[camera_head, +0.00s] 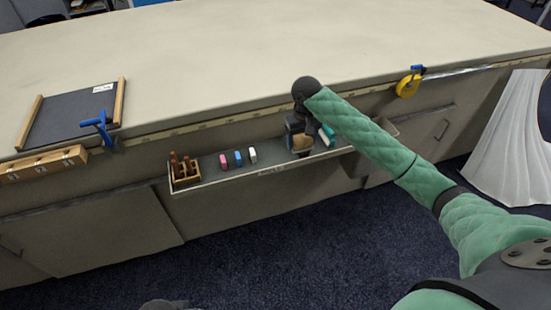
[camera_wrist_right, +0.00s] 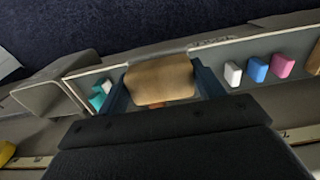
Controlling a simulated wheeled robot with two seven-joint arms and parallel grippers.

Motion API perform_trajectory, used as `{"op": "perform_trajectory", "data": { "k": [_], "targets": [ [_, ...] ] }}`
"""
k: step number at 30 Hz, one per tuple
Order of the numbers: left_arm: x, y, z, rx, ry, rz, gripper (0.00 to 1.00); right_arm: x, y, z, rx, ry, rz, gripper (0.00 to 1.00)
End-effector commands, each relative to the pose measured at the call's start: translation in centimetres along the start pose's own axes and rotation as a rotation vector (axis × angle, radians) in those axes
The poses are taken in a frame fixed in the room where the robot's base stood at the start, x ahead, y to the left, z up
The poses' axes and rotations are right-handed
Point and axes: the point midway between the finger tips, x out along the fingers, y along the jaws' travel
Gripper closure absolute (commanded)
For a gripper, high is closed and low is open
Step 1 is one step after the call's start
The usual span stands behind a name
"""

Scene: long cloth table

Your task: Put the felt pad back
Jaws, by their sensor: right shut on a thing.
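My right gripper (camera_head: 299,142) is at the narrow tray (camera_head: 228,173) along the table's front side, pointing down. It is shut on a tan block with rounded edges, which I take to be the felt pad (camera_head: 302,141). In the right wrist view the felt pad (camera_wrist_right: 160,77) sits between the two dark blue fingers (camera_wrist_right: 163,90), with a small reddish-brown part below it. The pad is over or in the tray; I cannot tell whether it touches the tray floor. My left gripper is not clearly seen.
A teal and white piece (camera_head: 327,135) lies close beside the gripper. White (camera_head: 252,154), blue (camera_head: 238,158) and pink (camera_head: 223,160) blocks lie left of it, then a wooden holder (camera_head: 185,173). A grey bin (camera_head: 365,162) is at the tray's right end. The tabletop (camera_head: 230,60) is mostly clear.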

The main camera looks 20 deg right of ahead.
Motion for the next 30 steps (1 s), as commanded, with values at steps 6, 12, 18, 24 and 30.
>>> {"op": "perform_trajectory", "data": {
  "k": [6, 12, 18, 24, 30],
  "targets": [
    [-1.7, -0.1, 0.3, -0.003, -0.008, -0.003, 0.64, 1.1, -0.4, -1.3, -0.001, -0.003, -0.003, 0.54],
    [-2.9, -0.7, 0.6, -0.012, -0.032, -0.017, 0.64, 3.1, -2.3, -4.4, 0.001, -0.004, -0.002, 0.54],
    [-1.0, -1.0, 0.5, -0.014, -0.043, -0.024, 0.64, 5.4, -4.3, -7.5, 0.0, -0.004, -0.002, 0.54],
    [1.1, -1.2, 0.3, -0.013, -0.043, -0.026, 0.64, 7.0, -5.5, -9.6, 0.0, -0.003, -0.001, 0.54],
    [2.1, -1.3, 0.2, -0.013, -0.044, -0.027, 0.64, 8.0, -5.9, -10.0, -0.001, -0.004, -0.001, 0.54]
  ]
}}
